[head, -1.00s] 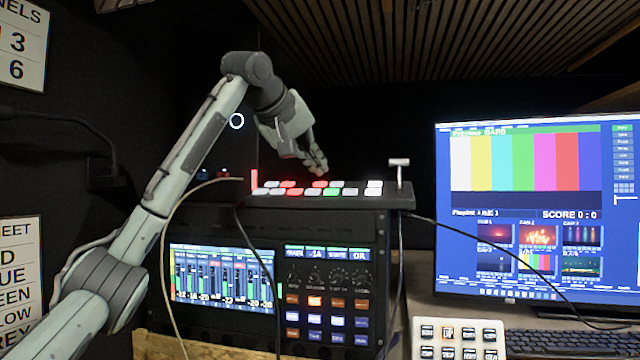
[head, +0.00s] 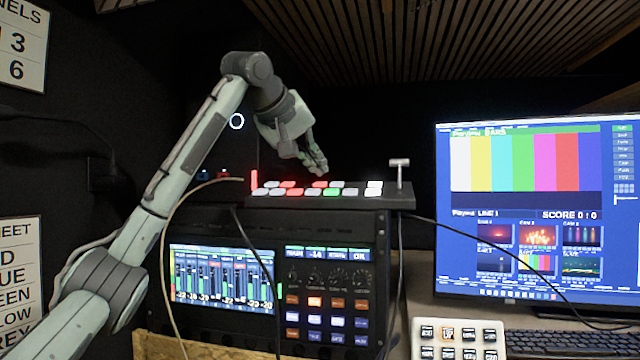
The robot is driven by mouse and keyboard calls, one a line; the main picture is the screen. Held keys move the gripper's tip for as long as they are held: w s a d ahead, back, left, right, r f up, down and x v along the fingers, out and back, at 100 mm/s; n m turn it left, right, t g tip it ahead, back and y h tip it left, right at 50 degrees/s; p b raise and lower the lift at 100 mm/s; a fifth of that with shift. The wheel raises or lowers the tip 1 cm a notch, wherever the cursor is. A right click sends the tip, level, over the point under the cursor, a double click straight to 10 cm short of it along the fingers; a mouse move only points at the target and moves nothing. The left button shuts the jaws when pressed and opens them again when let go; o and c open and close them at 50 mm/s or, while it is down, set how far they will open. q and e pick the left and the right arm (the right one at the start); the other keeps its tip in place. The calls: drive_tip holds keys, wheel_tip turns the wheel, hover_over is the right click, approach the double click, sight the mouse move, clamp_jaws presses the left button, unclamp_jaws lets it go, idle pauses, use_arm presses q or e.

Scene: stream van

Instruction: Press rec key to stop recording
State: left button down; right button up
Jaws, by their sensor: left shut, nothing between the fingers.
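My left gripper (head: 318,171) is shut and empty. Its fingertips point down just above the far row of keys on the switcher panel (head: 400,199); I cannot tell if they touch a key. The panel has two rows of lit keys, red, white and green. A red key (head: 320,184) shows right under the fingertips. A tall red light (head: 254,179) stands at the panel's left end. No label on any key is readable, so I cannot tell which one is the rec key. My right gripper is not in view.
A T-shaped lever (head: 399,163) stands at the panel's right end. Below is a rack with an audio meter screen (head: 222,277) and a knob panel (head: 328,300). A monitor (head: 530,210), keypad (head: 458,340) and keyboard (head: 560,343) are at right. Cables hang in front of the rack.

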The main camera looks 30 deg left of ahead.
use_arm(q)
drive_tip(key=shift+f, duration=0.1)
drive_tip(key=shift+w+f, duration=0.1)
drive_tip(key=shift+f, duration=0.2)
drive_tip(key=shift+w+f+b, duration=0.1)
drive_tip(key=shift+f+b, duration=0.2)
drive_tip(key=shift+f, duration=0.15)
idle(0.6)
drive_tip(key=shift+r, duration=0.1)
drive_tip(key=shift+s+r+p, duration=0.2)
drive_tip(key=shift+r+p, duration=0.55)
drive_tip(key=shift+p, duration=0.05)
